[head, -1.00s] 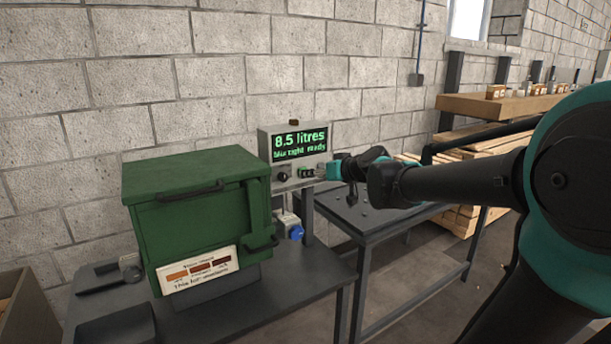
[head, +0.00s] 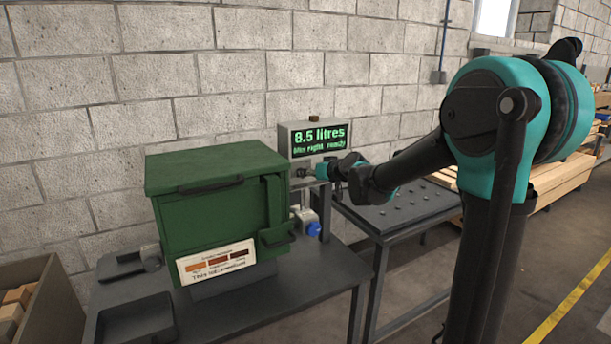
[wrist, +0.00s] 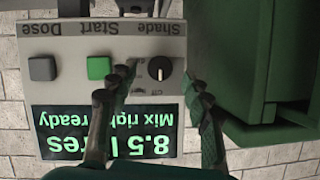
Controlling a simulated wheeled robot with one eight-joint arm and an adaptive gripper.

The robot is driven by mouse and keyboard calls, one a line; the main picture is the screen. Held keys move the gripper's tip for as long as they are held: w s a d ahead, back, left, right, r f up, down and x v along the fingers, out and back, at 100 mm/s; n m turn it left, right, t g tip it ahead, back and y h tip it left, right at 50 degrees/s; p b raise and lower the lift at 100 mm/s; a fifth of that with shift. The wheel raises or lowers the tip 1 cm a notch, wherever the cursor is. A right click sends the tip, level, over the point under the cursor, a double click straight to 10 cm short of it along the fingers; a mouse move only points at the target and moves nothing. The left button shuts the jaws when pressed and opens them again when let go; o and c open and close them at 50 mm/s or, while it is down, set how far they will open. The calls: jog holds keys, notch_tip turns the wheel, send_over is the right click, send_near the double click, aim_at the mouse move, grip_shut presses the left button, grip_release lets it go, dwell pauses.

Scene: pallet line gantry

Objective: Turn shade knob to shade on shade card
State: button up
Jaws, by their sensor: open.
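The shade knob (wrist: 159,69) is black with a white pointer mark, on a grey control panel (wrist: 100,42) under the word Shade. The wrist picture is upside down; the small marks around the knob are too small to read. My gripper (wrist: 158,80) is open, one finger on each side of the knob; I cannot tell if either touches it. In the head view my gripper (head: 311,172) is at the panel's lower left and hides part of its front. The shade card (head: 215,261), with orange, red-brown and dark brown swatches, is on the front of the green box.
The panel's screen (head: 319,139) reads 8.5 litres, mix right ready. A green start button (wrist: 99,67) and a grey dose button (wrist: 42,68) sit beside the knob. The green box (head: 210,200) stands close by my gripper. A dark bench (head: 300,285) is below.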

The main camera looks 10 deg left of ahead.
jog(key=shift+x, duration=1.35)
grip_shut()
